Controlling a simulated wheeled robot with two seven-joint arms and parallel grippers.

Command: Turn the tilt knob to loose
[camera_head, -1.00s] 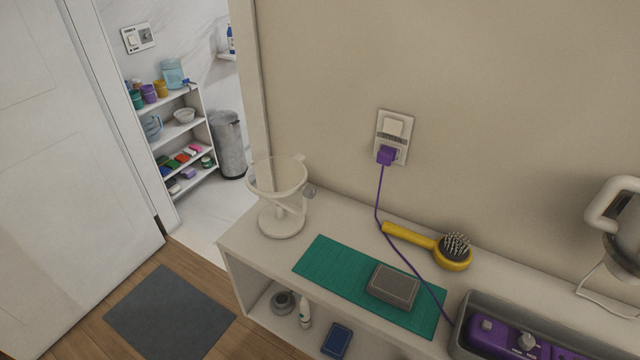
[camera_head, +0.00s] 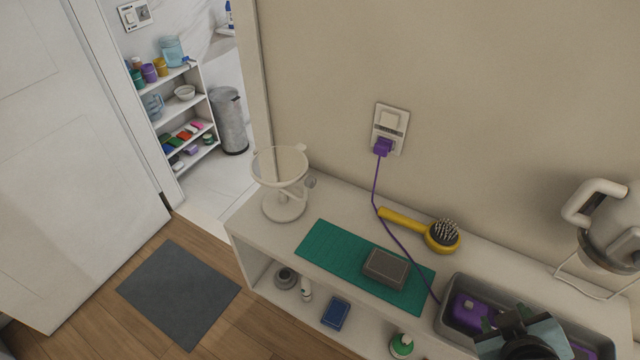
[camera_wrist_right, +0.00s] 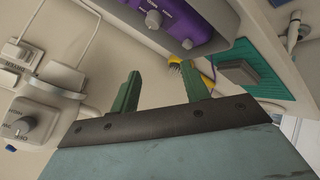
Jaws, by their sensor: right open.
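A white round stand mirror (camera_head: 281,180) with a tilted ring frame stands at the left end of the counter. A small grey knob (camera_head: 310,181) sits on its right side; I cannot read any marking there, or tell how it is set. My right gripper (camera_head: 520,345) comes in at the bottom right, over the grey tray and far from the mirror. In the right wrist view its green fingers (camera_wrist_right: 160,88) are apart, with nothing between them. The mirror does not show clearly in the wrist view. My left gripper is not in view.
A grey tray (camera_head: 449,292) holds a purple device (camera_head: 472,310), partly hidden by my right arm. A purple cord (camera_head: 397,243) crosses the counter. A yellow hairbrush (camera_head: 442,236), green mat (camera_head: 322,243) and grey box (camera_head: 385,268) lie between tray and mirror. A wall unit has a knob (camera_wrist_right: 20,124).

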